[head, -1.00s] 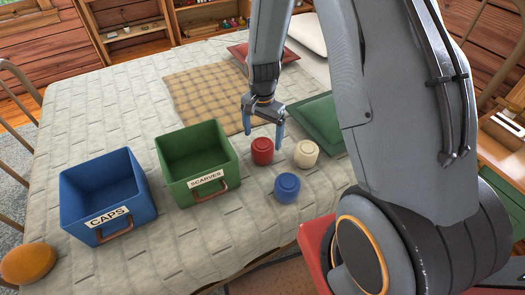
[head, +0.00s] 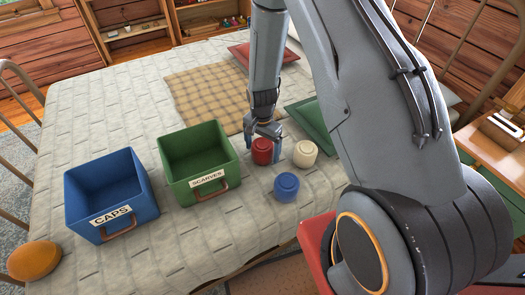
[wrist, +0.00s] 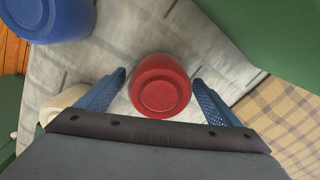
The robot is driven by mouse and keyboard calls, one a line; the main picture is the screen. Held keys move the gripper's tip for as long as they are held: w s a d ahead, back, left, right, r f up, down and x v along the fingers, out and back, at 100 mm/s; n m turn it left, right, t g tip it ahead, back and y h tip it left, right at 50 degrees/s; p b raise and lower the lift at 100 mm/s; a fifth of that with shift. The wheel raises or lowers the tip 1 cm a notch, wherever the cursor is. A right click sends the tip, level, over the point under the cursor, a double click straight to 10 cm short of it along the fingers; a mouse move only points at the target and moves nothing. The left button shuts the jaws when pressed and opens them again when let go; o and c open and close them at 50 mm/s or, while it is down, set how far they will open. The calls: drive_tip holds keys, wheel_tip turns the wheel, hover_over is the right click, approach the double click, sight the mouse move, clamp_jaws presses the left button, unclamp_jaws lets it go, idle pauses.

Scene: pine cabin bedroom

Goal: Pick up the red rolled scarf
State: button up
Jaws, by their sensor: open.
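The red rolled scarf (head: 262,152) stands on the bed's pale quilt, right of the green scarves box. My gripper (head: 263,146) is lowered over it, pointing down. In the wrist view the scarf (wrist: 160,86) sits between my two blue fingers (wrist: 160,92), with a gap visible on each side. The gripper is open and holds nothing. In the head view the fingers partly hide the scarf's top and sides.
A cream roll (head: 305,153) stands close right of the red one, and a blue roll (head: 286,186) in front. The green scarves box (head: 228,186) and blue caps box (head: 88,228) stand left. A plaid cloth (head: 205,95) and green pillow (head: 318,122) lie behind.

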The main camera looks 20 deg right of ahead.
drive_tip(key=shift+c, duration=0.2)
drive_tip(key=c, duration=1.2)
drive_tip(key=shift+o, duration=0.2)
drive_tip(key=shift+r, duration=0.15)
